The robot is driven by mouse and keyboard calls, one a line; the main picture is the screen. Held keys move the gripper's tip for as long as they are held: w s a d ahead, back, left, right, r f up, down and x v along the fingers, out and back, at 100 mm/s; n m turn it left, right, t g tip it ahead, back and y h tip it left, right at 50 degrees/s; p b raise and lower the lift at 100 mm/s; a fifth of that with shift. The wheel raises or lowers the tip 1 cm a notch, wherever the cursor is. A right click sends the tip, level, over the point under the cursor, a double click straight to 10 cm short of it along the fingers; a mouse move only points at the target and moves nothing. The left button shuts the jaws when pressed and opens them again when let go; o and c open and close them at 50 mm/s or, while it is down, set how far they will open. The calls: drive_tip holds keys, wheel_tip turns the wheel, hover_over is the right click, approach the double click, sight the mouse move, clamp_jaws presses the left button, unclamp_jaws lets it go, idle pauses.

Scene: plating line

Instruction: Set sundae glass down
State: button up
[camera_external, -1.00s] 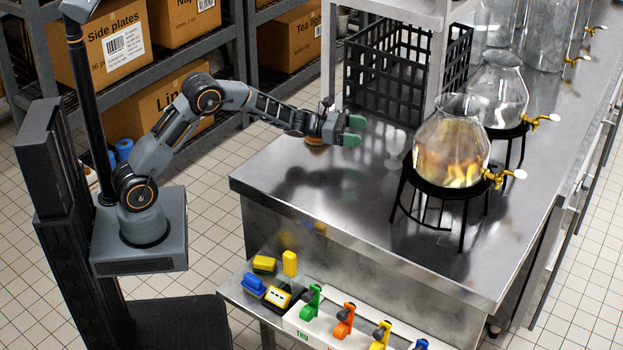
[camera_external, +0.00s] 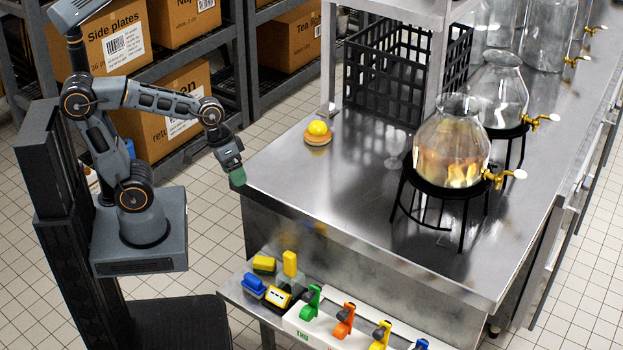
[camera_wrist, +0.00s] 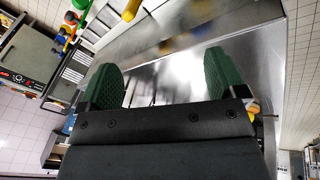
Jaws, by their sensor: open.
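My gripper (camera_external: 237,177) hangs at the near left corner of the steel counter (camera_external: 290,185), pointing down. Its two green pads stand apart in the wrist view (camera_wrist: 163,82), with nothing between them. A faint clear glass shape (camera_external: 393,152) stands on the counter left of the nearest dispenser, well apart from my gripper; I cannot tell surely that it is the sundae glass. A small round item with a yellow dome on a tan base (camera_external: 318,132) sits on the counter near its back left edge.
A glass dispenser (camera_external: 452,140) with a brass tap stands on a black stand at the right. A black crate (camera_external: 385,85) stands at the back. A lower shelf (camera_external: 240,293) holds sponges and coloured levers. The counter's front left is clear.

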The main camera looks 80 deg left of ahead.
drive_tip(key=s+a+m, duration=0.1)
drive_tip(key=s+m+y, duration=0.1)
drive_tip(key=s+a+m+y, duration=0.1)
drive_tip(key=shift+s+a+f, duration=0.3)
drive_tip(key=shift+f, duration=0.05)
wheel_tip(320, 180, up, 3)
drive_tip(key=shift+f+t+p, duration=0.15)
drive_tip(key=shift+t+p, duration=0.15)
drive_tip(key=shift+p, duration=0.8)
